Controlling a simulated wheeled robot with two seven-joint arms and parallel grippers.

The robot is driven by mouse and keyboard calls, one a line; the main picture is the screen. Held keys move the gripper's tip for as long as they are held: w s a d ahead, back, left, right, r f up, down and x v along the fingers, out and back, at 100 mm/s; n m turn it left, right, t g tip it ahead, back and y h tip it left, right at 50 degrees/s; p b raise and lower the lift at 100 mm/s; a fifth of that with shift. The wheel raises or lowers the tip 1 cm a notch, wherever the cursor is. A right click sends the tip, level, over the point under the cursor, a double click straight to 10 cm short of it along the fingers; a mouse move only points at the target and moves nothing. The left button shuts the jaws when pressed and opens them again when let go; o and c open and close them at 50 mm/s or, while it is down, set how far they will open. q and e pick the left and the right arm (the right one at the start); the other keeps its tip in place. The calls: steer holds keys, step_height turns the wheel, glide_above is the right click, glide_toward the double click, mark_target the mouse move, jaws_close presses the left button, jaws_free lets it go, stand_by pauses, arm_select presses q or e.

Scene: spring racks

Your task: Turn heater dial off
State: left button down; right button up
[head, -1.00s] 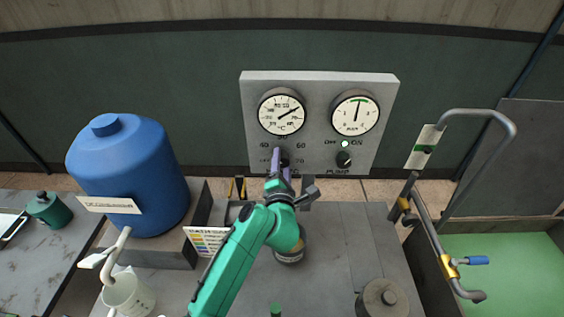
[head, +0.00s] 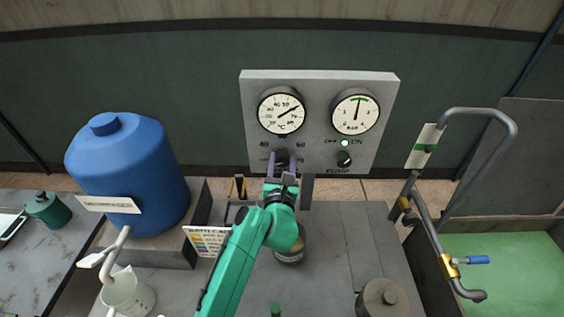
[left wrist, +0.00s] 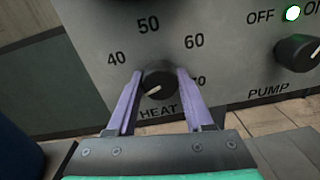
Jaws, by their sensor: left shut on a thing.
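The heater dial, a black round knob (left wrist: 158,84) above the word HEAT, is on the grey panel (head: 320,85). Its white mark points to the lower left in the left wrist view, away from the printed 40, 50 and 60. My left gripper (left wrist: 157,76) has its purple fingers on either side of the knob and is shut on it. In the head view the left gripper (head: 282,158) covers much of the dial. The finger and palm hide the lower-left scale, and the 70 is partly covered. My right gripper is not in view.
The pump knob (head: 344,159) sits to the right, with a lit lamp (head: 345,143) above it. Two gauges (head: 282,113) (head: 355,113) are above. A blue tank (head: 130,180) stands at left, a bent metal pipe (head: 480,118) at right. A dark lidded pot (head: 382,298) stands in front.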

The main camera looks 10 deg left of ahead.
arm_select(q)
steer(key=shift+r+n, duration=0.15)
steer(key=shift+n, duration=0.85)
steer(key=shift+c, duration=1.4)
jaws_free()
steer(key=shift+w, duration=0.1)
steer(key=shift+s+d+f+b, duration=0.1)
steer(key=shift+s+f+b, duration=0.25)
steer(key=shift+s, duration=0.1)
steer(key=s+d+b, duration=0.2)
steer(key=s+b, duration=0.2)
steer(key=s, duration=0.7)
steer(key=shift+r, duration=0.25)
